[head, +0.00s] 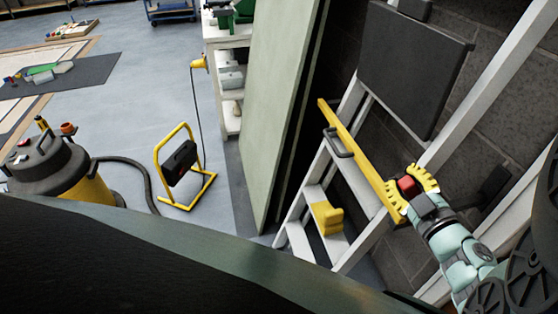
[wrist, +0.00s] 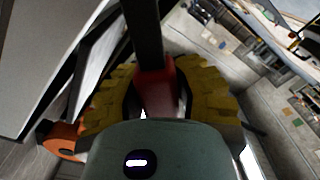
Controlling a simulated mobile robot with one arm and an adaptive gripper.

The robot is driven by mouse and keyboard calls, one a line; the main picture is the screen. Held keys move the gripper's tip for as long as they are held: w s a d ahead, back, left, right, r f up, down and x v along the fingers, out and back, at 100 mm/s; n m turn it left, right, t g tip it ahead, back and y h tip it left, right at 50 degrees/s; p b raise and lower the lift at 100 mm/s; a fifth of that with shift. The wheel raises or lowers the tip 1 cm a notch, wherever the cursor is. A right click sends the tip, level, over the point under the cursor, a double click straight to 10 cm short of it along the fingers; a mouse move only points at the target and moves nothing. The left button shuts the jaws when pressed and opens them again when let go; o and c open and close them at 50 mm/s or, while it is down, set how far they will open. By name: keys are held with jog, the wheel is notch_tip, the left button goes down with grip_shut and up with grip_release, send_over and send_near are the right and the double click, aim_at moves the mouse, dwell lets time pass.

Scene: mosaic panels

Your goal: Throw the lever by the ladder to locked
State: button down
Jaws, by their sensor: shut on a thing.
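The lever's red grip (head: 406,187) sits between the yellow fingers of my gripper (head: 412,191) in the head view, at right, below a dark grey panel (head: 415,62). In the wrist view the red grip (wrist: 158,88) stands between both fingers of my gripper (wrist: 155,82), which is shut on it. A dark bar (wrist: 143,30) runs on from the grip to the top edge. The lever's pivot and any lock marking cannot be made out. The white ladder (head: 300,240) stands left of my gripper.
A yellow bar (head: 345,139) slants across the ladder to near my gripper. A yellow block (head: 327,218) rests on a step. A pale green door-like panel (head: 270,110) stands left of the ladder. A yellow-framed lamp (head: 185,165) and a canister (head: 50,175) stand on the floor.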

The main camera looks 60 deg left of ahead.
jog(key=shift+s, duration=0.1)
jog(key=c, duration=0.7)
grip_release()
jog(key=shift+d, duration=0.1)
jog(key=shift+d+f, duration=0.1)
jog(key=v, duration=1.2)
